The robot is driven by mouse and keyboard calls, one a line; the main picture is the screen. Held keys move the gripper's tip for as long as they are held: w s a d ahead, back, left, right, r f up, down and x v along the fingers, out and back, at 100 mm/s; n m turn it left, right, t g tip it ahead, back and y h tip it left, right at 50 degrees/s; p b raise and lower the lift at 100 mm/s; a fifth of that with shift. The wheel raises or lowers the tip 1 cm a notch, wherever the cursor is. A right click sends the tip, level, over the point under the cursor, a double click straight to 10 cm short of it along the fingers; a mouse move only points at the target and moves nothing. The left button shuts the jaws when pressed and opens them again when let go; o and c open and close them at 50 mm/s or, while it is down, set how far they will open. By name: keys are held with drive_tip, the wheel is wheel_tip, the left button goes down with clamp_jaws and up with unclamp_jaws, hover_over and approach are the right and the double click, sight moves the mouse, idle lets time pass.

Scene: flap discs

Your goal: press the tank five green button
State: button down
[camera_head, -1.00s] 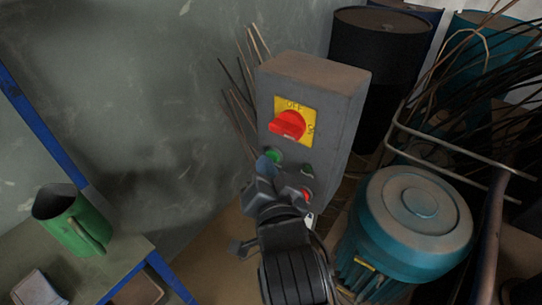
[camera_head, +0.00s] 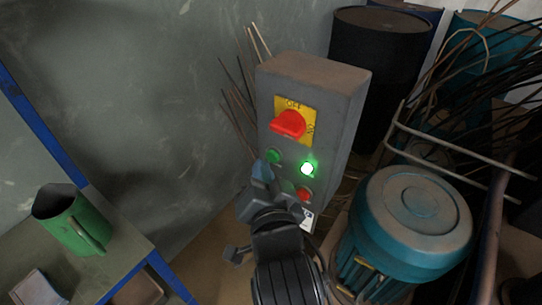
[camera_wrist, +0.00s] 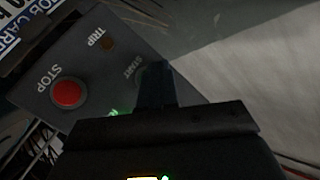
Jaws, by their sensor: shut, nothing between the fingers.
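A grey control box (camera_head: 337,115) stands upright with a red rotary knob (camera_head: 289,123) on a yellow plate. Below the knob are a green button (camera_head: 273,156) at left and a brightly lit green lamp (camera_head: 307,168) at right. A red button (camera_head: 305,195) sits lower right; it shows beside the word STOP in the wrist view (camera_wrist: 67,93). My gripper (camera_head: 262,172) is shut and empty in front of the box, its tips just below and left of the green button. In the wrist view the fingers (camera_wrist: 157,88) cover part of the START area; I cannot tell whether they touch.
A teal motor (camera_head: 415,210) stands right of the box, with a dark drum (camera_head: 380,65) behind. Thin rods and a bent metal frame (camera_head: 450,150) crowd the right. A green jug (camera_head: 70,220) stands on a bench at left.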

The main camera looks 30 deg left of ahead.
drive_tip(key=shift+s, duration=0.1)
drive_tip(key=s, duration=0.1)
drive_tip(key=s+b, duration=0.1)
drive_tip(key=s, duration=0.3)
drive_tip(key=shift+a, duration=0.25)
idle(0.3)
drive_tip(key=shift+d, duration=0.1)
idle(0.6)
drive_tip(key=s+d+f+h, duration=0.1)
drive_tip(key=s+d+f, duration=0.15)
drive_tip(key=d, duration=0.65)
drive_tip(key=s+d+f+t+h, duration=0.15)
drive_tip(key=d+f, duration=0.25)
drive_tip(key=d, duration=0.5)
drive_tip(key=s+d+f+h, duration=0.2)
drive_tip(key=s+d+f, duration=0.1)
drive_tip(key=d, duration=0.6)
drive_tip(key=s+d+r+h, duration=0.3)
drive_tip(key=s+d, duration=0.4)
drive_tip(key=s, duration=0.2)
drive_tip(key=s+d+r+h, duration=0.3)
drive_tip(key=s+d, duration=0.5)
drive_tip(key=s, duration=0.2)
drive_tip(key=shift+r+m+t, duration=0.3)
drive_tip(key=shift+m+t, duration=0.1)
drive_tip(key=shift+t, duration=0.05)
